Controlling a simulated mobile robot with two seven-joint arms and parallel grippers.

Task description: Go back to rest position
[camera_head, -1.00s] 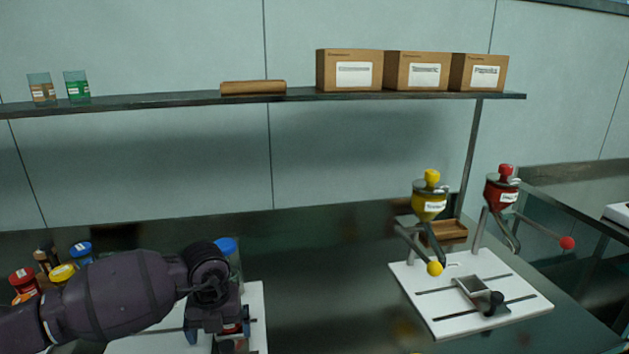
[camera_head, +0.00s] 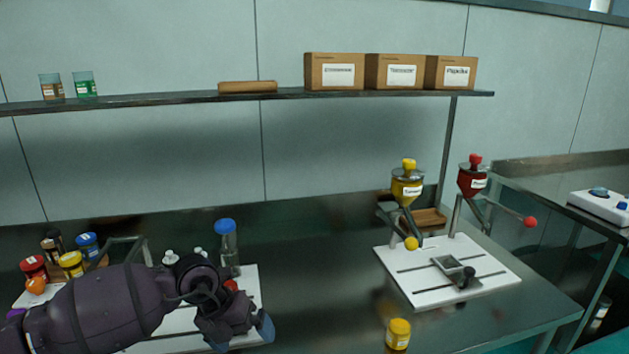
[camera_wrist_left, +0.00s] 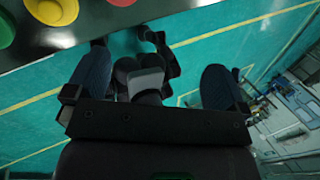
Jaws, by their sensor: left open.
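My left gripper (camera_head: 242,336) is low at the left front of the steel table, over the front part of a white board (camera_head: 250,287). In the left wrist view, the two blue fingers of the left gripper (camera_wrist_left: 155,82) stand wide apart with nothing held between them. Teal floor shows beyond them. My dark left arm hides part of the board and some things on it. My right gripper is not in view.
Several capped jars (camera_head: 70,262) stand at the left, and a blue-capped bottle (camera_head: 230,250) behind the gripper. A yellow jar (camera_head: 398,335) stands at the front edge. Yellow (camera_head: 407,188) and red (camera_head: 472,182) dispensers stand at the right.

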